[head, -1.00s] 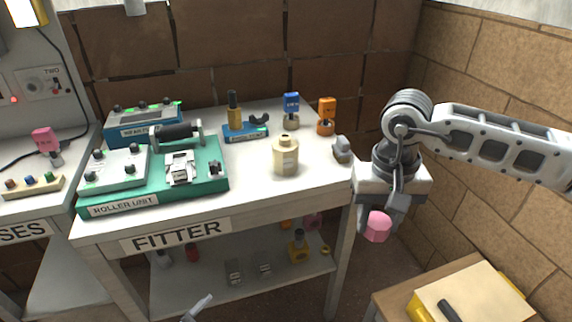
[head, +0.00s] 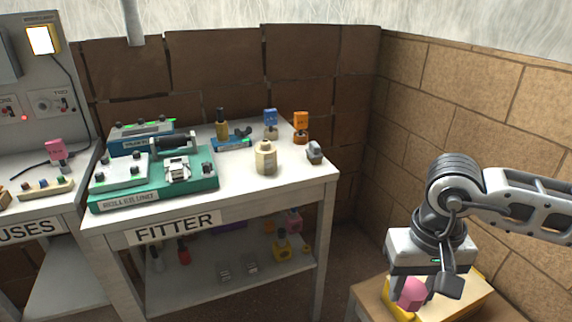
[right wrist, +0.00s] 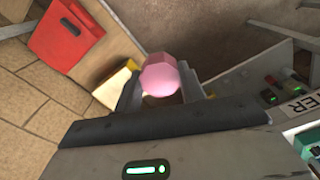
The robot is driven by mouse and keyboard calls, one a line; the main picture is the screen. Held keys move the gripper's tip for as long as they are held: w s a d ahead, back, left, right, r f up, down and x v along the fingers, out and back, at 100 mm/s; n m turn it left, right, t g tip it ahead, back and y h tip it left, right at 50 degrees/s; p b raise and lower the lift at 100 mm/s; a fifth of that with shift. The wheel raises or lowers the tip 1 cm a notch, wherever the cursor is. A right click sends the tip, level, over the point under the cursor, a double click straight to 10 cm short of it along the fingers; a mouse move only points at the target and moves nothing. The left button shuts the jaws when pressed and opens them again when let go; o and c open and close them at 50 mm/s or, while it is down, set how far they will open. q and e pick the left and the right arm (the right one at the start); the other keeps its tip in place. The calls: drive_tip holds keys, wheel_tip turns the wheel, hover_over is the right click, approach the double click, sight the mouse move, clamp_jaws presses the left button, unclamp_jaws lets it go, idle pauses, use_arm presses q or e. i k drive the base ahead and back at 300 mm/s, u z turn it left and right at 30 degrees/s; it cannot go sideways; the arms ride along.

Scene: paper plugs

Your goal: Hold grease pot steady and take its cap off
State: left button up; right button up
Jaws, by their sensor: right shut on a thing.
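The cream grease pot (head: 265,158) stands upright on the white FITTER bench, with a narrow bare neck on top. My right gripper (head: 416,290) is well to the right of the bench, low over a wooden-topped stand. It is shut on a pink faceted cap (head: 410,293). In the right wrist view the pink cap (right wrist: 160,76) sits between the two fingers, clear of other things. My left gripper is not in view.
The stand (head: 370,300) carries a yellow item. A brick wall (head: 480,100) bounds the right.

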sight(266, 154)
drive_tip(key=u, duration=0.1)
drive_tip(key=i, duration=1)
drive_tip(key=u, duration=0.6)
